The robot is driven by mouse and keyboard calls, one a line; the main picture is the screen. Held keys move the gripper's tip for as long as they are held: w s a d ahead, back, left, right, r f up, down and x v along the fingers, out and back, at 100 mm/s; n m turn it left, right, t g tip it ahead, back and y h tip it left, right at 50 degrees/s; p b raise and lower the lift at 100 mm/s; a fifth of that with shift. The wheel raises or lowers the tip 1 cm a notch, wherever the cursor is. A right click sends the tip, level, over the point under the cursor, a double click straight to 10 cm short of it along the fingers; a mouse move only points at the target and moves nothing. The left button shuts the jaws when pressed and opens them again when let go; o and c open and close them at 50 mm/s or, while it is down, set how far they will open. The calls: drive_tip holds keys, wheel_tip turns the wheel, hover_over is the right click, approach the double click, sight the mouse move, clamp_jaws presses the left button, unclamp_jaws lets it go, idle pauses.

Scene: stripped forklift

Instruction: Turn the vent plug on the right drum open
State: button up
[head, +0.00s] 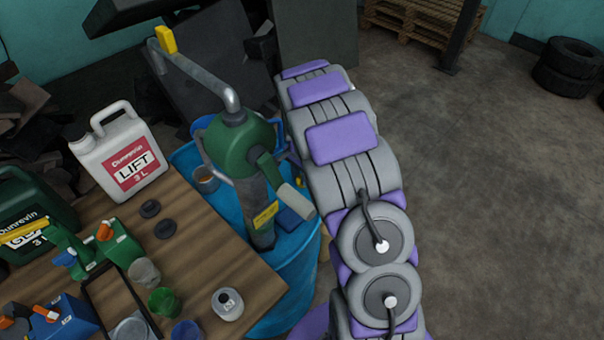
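A blue drum (283,317) stands at the right end of the wooden workbench, left of my arm. It is the only drum I can make out. A green hand pump (240,145) with a grey spout and pale crank handle rises from its top and covers much of it. Small blue and yellow pieces show on the drum top beside my arm, but I cannot tell whether one is the vent plug. My grey and purple arm runs up the middle of the view, past the drum's right side. My gripper cannot be seen.
The workbench (225,260) holds a white LIFT jug (118,155), a green jug (30,215), caps, cups and a small bottle (227,304). Wooden pallets (425,18) and stacked tyres (570,68) stand at the back. The floor (500,200) to the right is clear.

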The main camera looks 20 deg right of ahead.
drive_tip(key=shift+a, duration=0.25)
drive_tip(key=c, duration=0.3)
drive_tip(key=shift+d, duration=0.65)
clamp_jaws()
drive_tip(key=shift+a+n+p, duration=0.1)
drive_tip(key=shift+n+p, duration=0.2)
drive_tip(key=n+p, duration=0.2)
drive_tip(key=shift+w+r+n, duration=0.1)
drive_tip(key=shift+r+n, duration=0.1)
drive_tip(key=shift+n, duration=0.2)
drive_tip(key=n+p, duration=0.3)
drive_tip(key=n, duration=0.2)
drive_tip(key=shift+n, duration=0.3)
drive_tip(key=n+p, duration=0.2)
drive_tip(key=n, duration=0.2)
drive_tip(key=shift+f, duration=0.1)
drive_tip(key=shift+n+p, duration=0.55)
drive_tip(key=shift+n, duration=1.95)
drive_tip(key=shift+f, duration=0.1)
